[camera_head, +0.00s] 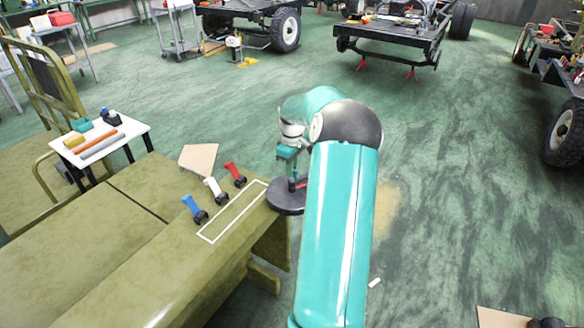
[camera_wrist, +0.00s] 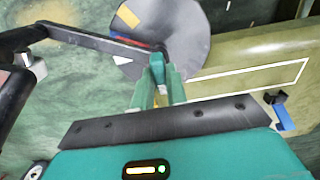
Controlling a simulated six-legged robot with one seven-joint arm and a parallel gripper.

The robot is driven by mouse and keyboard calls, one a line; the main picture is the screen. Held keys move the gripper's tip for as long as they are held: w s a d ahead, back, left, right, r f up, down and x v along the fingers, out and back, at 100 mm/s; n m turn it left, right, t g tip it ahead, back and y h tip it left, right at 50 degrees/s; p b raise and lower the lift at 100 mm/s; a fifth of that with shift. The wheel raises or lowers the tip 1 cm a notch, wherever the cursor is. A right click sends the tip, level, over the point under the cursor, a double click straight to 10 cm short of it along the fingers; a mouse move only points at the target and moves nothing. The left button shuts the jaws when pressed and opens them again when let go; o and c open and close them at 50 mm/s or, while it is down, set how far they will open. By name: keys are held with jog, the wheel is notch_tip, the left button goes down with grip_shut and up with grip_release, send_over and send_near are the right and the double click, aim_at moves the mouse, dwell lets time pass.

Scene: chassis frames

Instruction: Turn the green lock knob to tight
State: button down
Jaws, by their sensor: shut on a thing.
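A round dark grey disc (camera_head: 284,208) sits at the far end of the olive bench. It also shows in the wrist view (camera_wrist: 185,25), with a yellow mark (camera_wrist: 128,16) and a white wedge mark (camera_wrist: 122,60) on its face. The green knob (camera_wrist: 157,62) stands over the disc, between my fingertips. My gripper (camera_wrist: 158,84) is shut on it, one finger on each side. In the head view my gripper (camera_head: 290,155) is above the disc, and my arm hides part of the disc. I cannot read which mark the knob points to.
Blue (camera_head: 194,209), white (camera_head: 215,190) and red (camera_head: 235,174) handled clips stand on the bench beside a white outlined strip (camera_head: 212,239). A small white table (camera_head: 125,128) with several items is at the left. Green floor to the right is mostly open.

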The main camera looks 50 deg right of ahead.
jog(key=shift+m, duration=0.3)
jog(key=m, duration=0.3)
jog(key=shift+r+m, duration=0.1)
jog(key=shift+m, duration=0.2)
jog(key=m, duration=1.3)
jog(key=shift+m, duration=0.3)
jog(key=c, duration=1.4)
grip_release()
